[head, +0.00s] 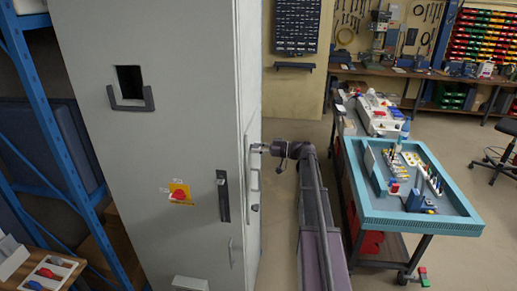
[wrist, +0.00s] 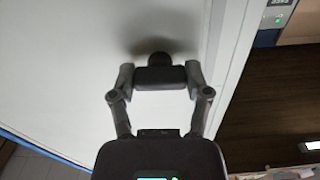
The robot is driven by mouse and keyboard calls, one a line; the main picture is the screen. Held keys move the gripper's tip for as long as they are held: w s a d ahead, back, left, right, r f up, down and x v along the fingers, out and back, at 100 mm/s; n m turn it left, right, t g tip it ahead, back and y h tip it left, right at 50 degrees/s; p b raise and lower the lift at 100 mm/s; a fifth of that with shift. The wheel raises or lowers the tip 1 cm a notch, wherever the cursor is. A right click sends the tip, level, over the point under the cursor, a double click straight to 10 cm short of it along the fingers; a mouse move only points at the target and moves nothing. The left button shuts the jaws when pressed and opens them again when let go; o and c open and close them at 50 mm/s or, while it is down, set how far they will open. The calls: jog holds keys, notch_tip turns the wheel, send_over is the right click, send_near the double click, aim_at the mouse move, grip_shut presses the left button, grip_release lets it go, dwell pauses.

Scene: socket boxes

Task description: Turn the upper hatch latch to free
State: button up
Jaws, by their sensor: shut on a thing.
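The grey cabinet (head: 150,60) stands left of centre in the head view. On its right side face is a pale hatch (head: 252,185). In the wrist view a dark latch (wrist: 160,75) sticks out of the light hatch surface, its bar lying across the picture. My gripper (wrist: 160,80) has one finger at each end of this bar and is shut on it. In the head view my gripper (head: 264,149) is at the upper part of the hatch, where the latch itself is too small to make out. A lower fitting (head: 255,207) shows below it.
The cabinet front has a red switch on a yellow plate (head: 180,193), a dark handle (head: 222,197) and a bracket below an opening (head: 130,104). A teal-topped cart (head: 455,228) stands right of my arm. Blue shelving (head: 45,110) is at the left.

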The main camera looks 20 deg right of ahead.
jog(key=m, duration=0.4)
jog(key=shift+a+m, duration=0.1)
jog(key=shift+m, duration=0.2)
jog(key=m, duration=0.4)
jog(key=shift+s, duration=0.1)
jog(key=m, duration=0.4)
jog(key=shift+m, duration=0.4)
jog(key=shift+f+m, duration=0.1)
jog(key=shift+m, duration=1.8)
jog(key=o, duration=1.2)
jog(key=shift+a, duration=0.1)
jog(key=shift+c, duration=0.2)
